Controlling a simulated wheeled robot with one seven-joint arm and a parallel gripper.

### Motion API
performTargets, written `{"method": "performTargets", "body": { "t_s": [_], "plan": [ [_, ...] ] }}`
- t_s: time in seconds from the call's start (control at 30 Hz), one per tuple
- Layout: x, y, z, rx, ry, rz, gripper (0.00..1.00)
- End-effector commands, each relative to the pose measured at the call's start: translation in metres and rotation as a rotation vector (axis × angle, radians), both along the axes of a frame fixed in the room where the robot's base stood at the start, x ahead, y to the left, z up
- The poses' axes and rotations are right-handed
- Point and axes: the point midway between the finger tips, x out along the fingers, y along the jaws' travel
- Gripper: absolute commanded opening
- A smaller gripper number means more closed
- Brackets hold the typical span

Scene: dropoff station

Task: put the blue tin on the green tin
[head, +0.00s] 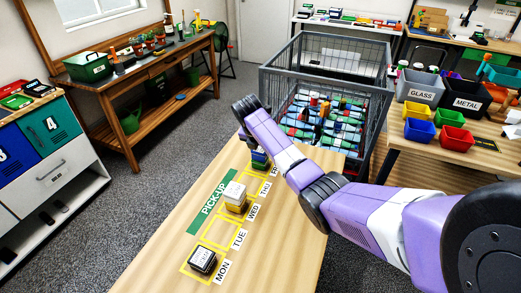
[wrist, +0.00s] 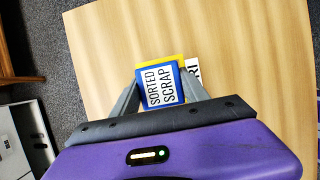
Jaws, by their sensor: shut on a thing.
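The blue tin (wrist: 163,86), with a white label reading SORTED SCRAP, is between the two fingers of my gripper (wrist: 165,98) in the wrist view. My gripper is shut on it. In the head view the blue tin (head: 259,156) shows small below the end of my arm, at the far end of the row of yellow squares. Something greenish shows just under it, too small to tell clearly as the green tin. Whether the two touch cannot be told. In the wrist view the blue tin hides what is beneath it.
On the wooden table (head: 165,272), a white-topped stack (head: 235,194) stands by WED and a dark tin (head: 203,260) by MON. The TUE square (head: 215,233) is empty. A wire cage (head: 275,85) of colourful items stands behind the table.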

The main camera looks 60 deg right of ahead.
Motion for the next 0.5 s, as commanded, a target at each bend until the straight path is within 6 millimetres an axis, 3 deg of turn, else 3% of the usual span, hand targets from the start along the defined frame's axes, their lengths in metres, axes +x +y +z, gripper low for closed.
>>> {"method": "performTargets", "body": {
  "t_s": [0.1,0.13,0.23,0.5],
  "plan": [
    [0.0000,0.0000,-0.0025,0.000,0.000,0.000,0.07],
    [-0.0001,0.0000,-0.0030,0.001,0.001,0.000,0.54],
    [-0.0001,-0.0001,-0.0026,0.000,0.000,0.000,0.74],
    [0.0000,-0.0001,-0.0022,0.000,0.000,0.000,0.74]
  ]
}}
